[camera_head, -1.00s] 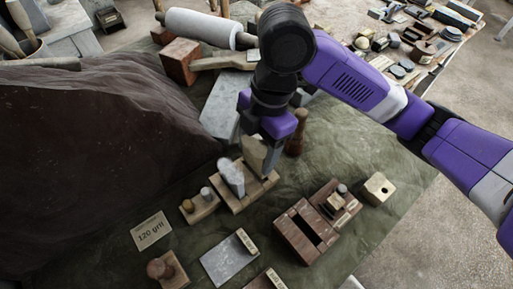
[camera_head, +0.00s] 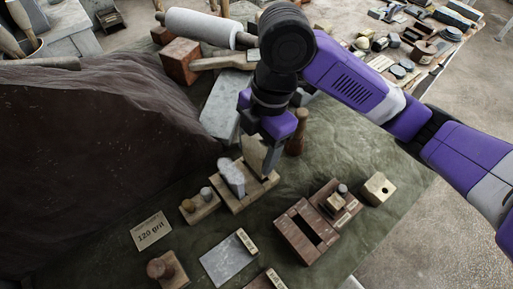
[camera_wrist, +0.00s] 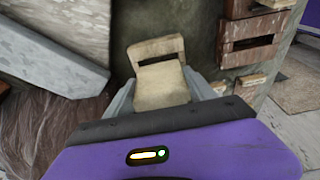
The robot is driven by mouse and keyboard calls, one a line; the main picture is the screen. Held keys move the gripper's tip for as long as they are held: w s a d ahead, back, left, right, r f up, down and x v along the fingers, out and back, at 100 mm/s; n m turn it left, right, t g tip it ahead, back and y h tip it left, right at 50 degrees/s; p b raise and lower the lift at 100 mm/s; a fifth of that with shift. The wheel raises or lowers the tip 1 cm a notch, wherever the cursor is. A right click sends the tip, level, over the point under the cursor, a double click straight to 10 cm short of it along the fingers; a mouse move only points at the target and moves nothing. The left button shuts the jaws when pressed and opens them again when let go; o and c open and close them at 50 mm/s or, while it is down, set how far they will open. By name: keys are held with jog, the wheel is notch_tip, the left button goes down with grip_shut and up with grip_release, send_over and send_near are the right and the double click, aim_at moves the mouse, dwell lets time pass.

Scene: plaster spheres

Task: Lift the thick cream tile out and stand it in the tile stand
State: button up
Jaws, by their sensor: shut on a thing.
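A thick cream tile (camera_head: 254,153) is upright in my gripper (camera_head: 268,160), which is shut on it. In the wrist view the cream tile (camera_wrist: 160,88) shows between the fingers of my gripper (camera_wrist: 162,98). The tile's lower edge is at the right part of a low wooden tile stand (camera_head: 240,202); I cannot tell whether it is seated in a slot. A pale grey tile (camera_head: 231,176) stands in the same stand, just left of the cream one.
A dark wooden slotted box (camera_head: 300,235) is at the front right, with a holed block (camera_head: 378,188) beyond it. A turned wooden peg (camera_head: 297,138) stands close right of my gripper. A big dark rock (camera_head: 95,150) fills the left.

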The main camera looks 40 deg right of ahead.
jog(key=shift+f+b, duration=1.6)
jog(key=shift+f, duration=0.2)
jog(key=o, duration=1.6)
jog(key=shift+o, duration=0.2)
jog(key=shift+r, duration=0.2)
jog(key=shift+r+p, duration=1.75)
jog(key=shift+r, duration=0.1)
